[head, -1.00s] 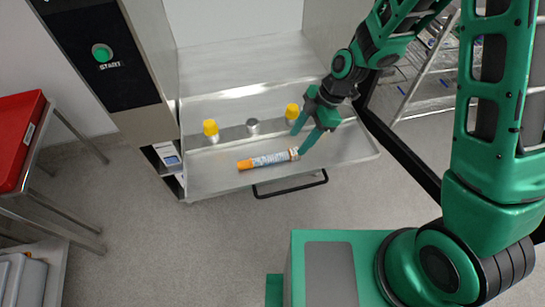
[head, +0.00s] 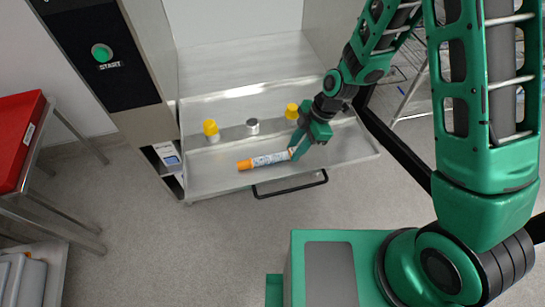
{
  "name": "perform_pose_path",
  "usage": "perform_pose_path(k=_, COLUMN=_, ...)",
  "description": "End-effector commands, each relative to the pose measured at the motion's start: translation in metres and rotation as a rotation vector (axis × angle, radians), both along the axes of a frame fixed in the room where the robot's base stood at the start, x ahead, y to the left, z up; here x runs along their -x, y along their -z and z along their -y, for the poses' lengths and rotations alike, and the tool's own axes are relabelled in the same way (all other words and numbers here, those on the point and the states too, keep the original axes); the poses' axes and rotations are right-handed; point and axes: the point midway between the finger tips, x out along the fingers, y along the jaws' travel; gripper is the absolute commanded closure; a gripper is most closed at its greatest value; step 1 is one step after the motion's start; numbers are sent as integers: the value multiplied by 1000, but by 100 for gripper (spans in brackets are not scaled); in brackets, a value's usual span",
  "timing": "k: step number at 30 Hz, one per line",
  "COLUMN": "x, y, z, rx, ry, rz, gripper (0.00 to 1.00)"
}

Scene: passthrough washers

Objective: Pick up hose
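The item that looks like the hose (head: 268,160) is a white and blue tube with an orange left end. It lies flat on the fold-down metal door (head: 215,180) of the washer. My gripper (head: 295,147) is at the tube's right end, with its fingers pointing down and left, one on the far side and one on the near side. The fingertips overlap the tube's end in this view. I cannot tell whether they are closed on it.
Two yellow-capped connectors (head: 211,131) (head: 291,111) and a bare metal fitting (head: 252,127) stand behind the tube. A black handle (head: 290,185) runs along the door's front edge. A red-topped table (head: 18,140) is at the left. The floor in front is clear.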

Motion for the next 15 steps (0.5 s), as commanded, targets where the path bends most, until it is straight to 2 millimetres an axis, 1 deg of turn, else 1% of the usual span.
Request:
perform_pose_path(k=10, x=0, y=-2, z=0, rx=0, ry=0, rz=1, gripper=97)
perform_pose_path(k=15, x=-1, y=-13, z=0, rx=-2, ry=1, rz=2, gripper=97)
